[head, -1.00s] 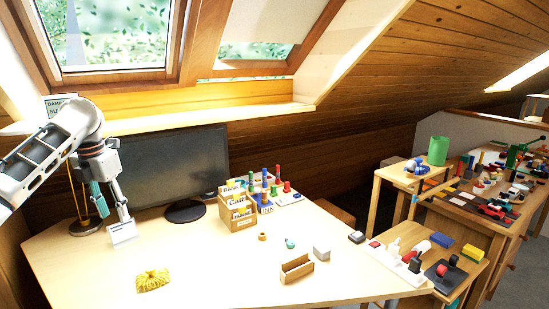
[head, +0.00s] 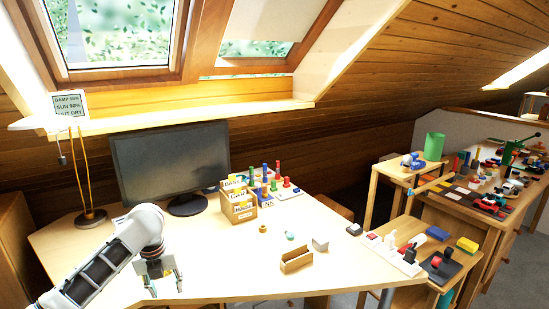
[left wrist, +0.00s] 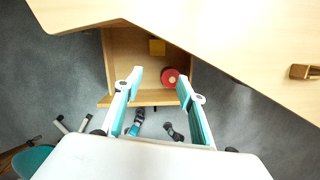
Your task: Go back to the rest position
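My left gripper (head: 166,291) is low at the front left of the desk (head: 225,280) in the head view, its fingers pointing down. Its two teal-padded fingers also show in the left wrist view (left wrist: 160,78), spread apart with nothing between them. My left arm covers part of the desk's left side. My right gripper is in neither view.
A monitor (head: 168,163), a lamp (head: 90,214) and a wooden card box (head: 238,208) stand at the back of the desk. A small open wooden tray (head: 296,262) lies near its front. Side tables with several small items stand at the right.

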